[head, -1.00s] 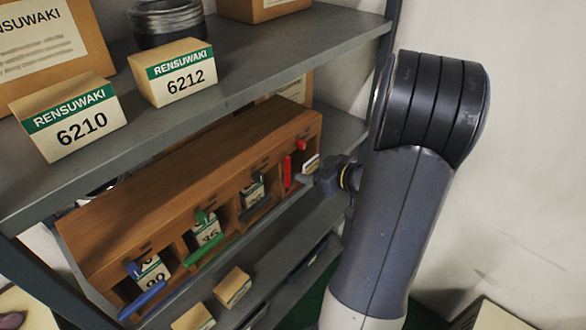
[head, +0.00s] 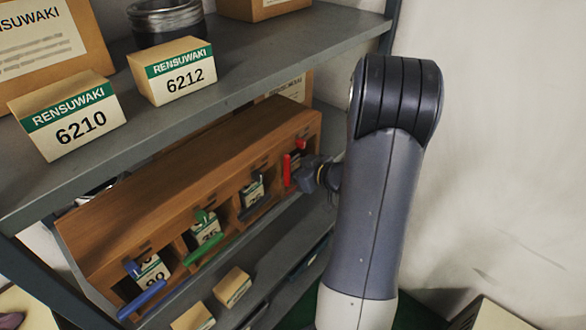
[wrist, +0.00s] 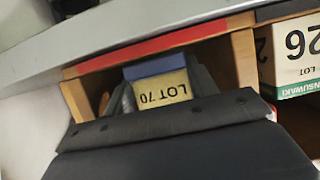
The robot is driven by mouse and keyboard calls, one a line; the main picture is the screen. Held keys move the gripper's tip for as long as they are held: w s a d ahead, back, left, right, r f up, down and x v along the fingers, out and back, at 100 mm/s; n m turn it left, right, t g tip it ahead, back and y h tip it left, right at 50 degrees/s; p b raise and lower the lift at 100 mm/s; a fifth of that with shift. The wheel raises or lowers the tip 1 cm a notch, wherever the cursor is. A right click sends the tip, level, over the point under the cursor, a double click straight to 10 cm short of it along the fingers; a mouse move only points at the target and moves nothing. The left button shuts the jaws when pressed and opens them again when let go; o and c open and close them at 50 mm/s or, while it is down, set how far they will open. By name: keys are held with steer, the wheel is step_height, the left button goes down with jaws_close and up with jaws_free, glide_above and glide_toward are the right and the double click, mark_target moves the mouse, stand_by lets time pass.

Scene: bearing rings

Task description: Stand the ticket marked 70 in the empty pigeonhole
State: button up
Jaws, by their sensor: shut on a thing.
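The ticket (wrist: 163,92) marked LOT 70 is cream with a blue band, and is seen in the wrist view between the dark fingers of my gripper (wrist: 160,88). My gripper is shut on it. Ticket and fingertips are at the mouth of the pigeonhole with the red strip (wrist: 160,44); I cannot tell how deep they are or whether the ticket touches the floor. In the head view, my gripper (head: 308,178) is at the right end of the wooden rack (head: 190,180), by its red marker (head: 287,170). The ticket is hidden there.
The adjacent pigeonhole holds a labelled box (wrist: 292,55), past a wooden divider (wrist: 243,62). Other pigeonholes have black, green (head: 210,250) and blue (head: 142,300) bars. A grey shelf (head: 250,75) with boxes overhangs the rack. Small boxes (head: 232,287) lie below.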

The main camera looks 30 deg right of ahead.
steer(key=shift+f, duration=0.15)
steer(key=o, duration=1)
steer(key=shift+s+d+r, duration=0.1)
steer(key=shift+s+r, duration=0.1)
steer(key=shift+r, duration=0.1)
steer(key=v, duration=1.1)
steer(key=shift+s+d+r+p, duration=0.1)
steer(key=shift+s+r+p, duration=0.05)
steer(key=shift+s+p, duration=0.15)
